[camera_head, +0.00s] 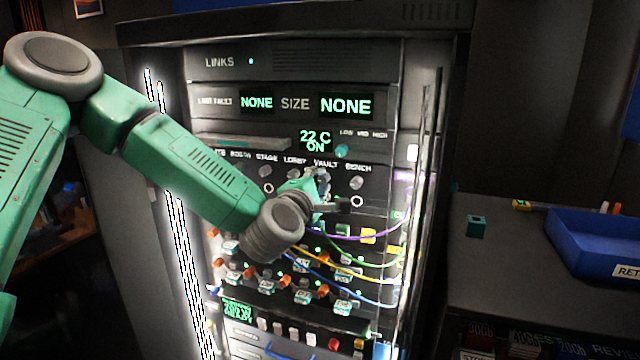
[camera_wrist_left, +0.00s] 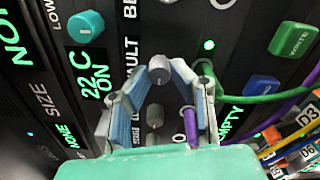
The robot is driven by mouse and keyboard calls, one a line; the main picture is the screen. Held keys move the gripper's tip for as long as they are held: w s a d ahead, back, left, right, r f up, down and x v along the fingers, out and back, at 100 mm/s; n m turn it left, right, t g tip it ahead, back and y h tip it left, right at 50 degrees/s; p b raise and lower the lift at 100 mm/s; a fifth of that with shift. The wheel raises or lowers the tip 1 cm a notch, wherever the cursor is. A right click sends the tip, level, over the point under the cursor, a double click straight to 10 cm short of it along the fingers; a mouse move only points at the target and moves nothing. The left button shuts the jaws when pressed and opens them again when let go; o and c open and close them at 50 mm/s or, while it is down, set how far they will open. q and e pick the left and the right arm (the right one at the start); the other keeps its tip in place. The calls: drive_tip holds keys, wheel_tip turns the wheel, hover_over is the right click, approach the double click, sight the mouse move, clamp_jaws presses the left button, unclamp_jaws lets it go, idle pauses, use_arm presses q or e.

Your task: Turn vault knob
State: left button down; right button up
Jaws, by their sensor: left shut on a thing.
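The vault knob (camera_wrist_left: 158,74) is a small grey round knob beside the VAULT label in the left wrist view. It sits in a row of similar knobs on the dark rack panel. My left gripper (camera_wrist_left: 159,66) has its two fingers around this knob, one on each side, and is shut on it. In the head view my left gripper (camera_head: 322,182) reaches the panel just below the VAULT label, and the hand covers most of the knob there. My right gripper is in neither view.
The bench knob (camera_head: 357,183) is close on the right. A teal knob (camera_head: 341,151) is above. Purple, green, yellow and blue cables (camera_head: 352,236) hang below right. A side table carries a blue bin (camera_head: 585,262) and a teal block (camera_head: 477,226).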

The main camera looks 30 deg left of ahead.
use_arm(q)
drive_tip(key=shift+s+f+m, duration=0.1)
drive_tip(key=shift+f+m, duration=0.15)
drive_tip(key=shift+m, duration=0.15)
drive_tip(key=c, duration=1.4)
unclamp_jaws()
drive_tip(key=shift+d, duration=0.1)
drive_tip(key=shift+r, duration=0.1)
drive_tip(key=v, duration=0.7)
drive_tip(key=shift+s, duration=0.1)
